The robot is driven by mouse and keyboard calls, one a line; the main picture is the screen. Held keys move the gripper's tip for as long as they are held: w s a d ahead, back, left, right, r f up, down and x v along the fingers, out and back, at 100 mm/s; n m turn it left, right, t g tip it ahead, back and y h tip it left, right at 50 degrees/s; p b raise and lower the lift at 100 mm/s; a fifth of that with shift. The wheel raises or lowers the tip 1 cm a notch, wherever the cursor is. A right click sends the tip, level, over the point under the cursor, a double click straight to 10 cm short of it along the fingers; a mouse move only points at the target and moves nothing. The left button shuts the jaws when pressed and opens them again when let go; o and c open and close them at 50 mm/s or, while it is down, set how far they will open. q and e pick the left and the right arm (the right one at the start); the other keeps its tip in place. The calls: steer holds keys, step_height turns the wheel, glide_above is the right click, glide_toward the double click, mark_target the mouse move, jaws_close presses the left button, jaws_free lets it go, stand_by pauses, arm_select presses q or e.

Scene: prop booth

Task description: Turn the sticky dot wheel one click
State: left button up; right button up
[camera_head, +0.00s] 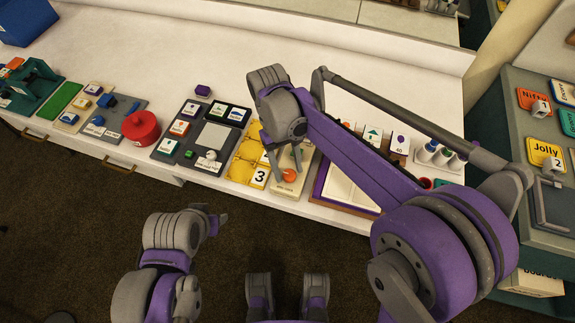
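A small beige stand (287,189) with a round orange piece (289,175) on it sits at the table's front edge. It looks like the sticky dot wheel, but its label is too small to read. My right gripper (285,160) is over this stand, pointing down, with its two fingers apart and nothing seen between them. The orange piece shows just in front of the fingers; I cannot tell whether they touch it. The gripper hides the back of the stand. My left gripper (216,222) is away from the table at lower left, and its fingers are not clear.
A yellow tray (240,172) with a "3" card stands close left of the stand. A dark grey board (188,147) with cards and a red round container (141,127) are farther left.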

steer(key=shift+o, duration=0.6)
steer(key=p+v, duration=0.1)
steer(key=v, duration=0.9)
steer(key=shift+r, duration=0.4)
steer(key=shift+w, duration=0.15)
steer(key=s+d+f+m+t+y+p, duration=0.1)
steer(key=s+d+m+t+p, duration=0.1)
steer(key=s+d, duration=0.5)
steer(key=s+d+f+m+t+y+p, duration=0.1)
steer(key=s+d+m+t+p, duration=0.2)
steer(key=d, duration=0.9)
steer(key=s+t+p, duration=0.2)
steer(key=s+t, duration=0.2)
steer(key=shift+d+f, duration=0.2)
steer(key=shift+f, duration=0.15)
